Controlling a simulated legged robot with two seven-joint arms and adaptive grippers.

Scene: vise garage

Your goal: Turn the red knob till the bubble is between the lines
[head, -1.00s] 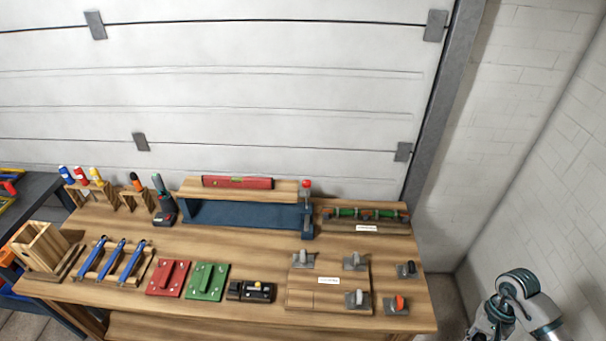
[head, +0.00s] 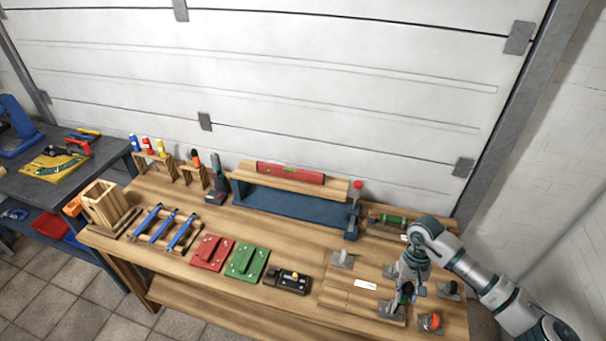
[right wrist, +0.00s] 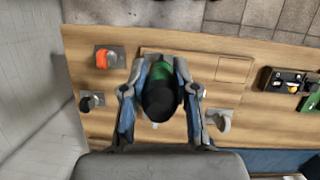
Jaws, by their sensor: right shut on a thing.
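The red knob (head: 358,184) sits on top of the right end of a blue frame (head: 300,204) at the back of the bench. A red spirit level (head: 291,173) lies on the wooden board above that frame; its vial is a small greenish patch, and the bubble and lines are too small to read. My right gripper (head: 404,301) is over the bench's front right part, well in front of the knob. In the right wrist view, its fingers (right wrist: 161,105) are shut on a green and black object (right wrist: 161,98). My left gripper is out of view.
Grey clamp-like pieces (head: 342,259), one with an orange top (head: 431,321), stand around my right gripper. A rack with a green cylinder (head: 393,219) is partly behind my right arm. Red (head: 212,252) and green (head: 247,262) plates and a black box (head: 287,281) lie along the front.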

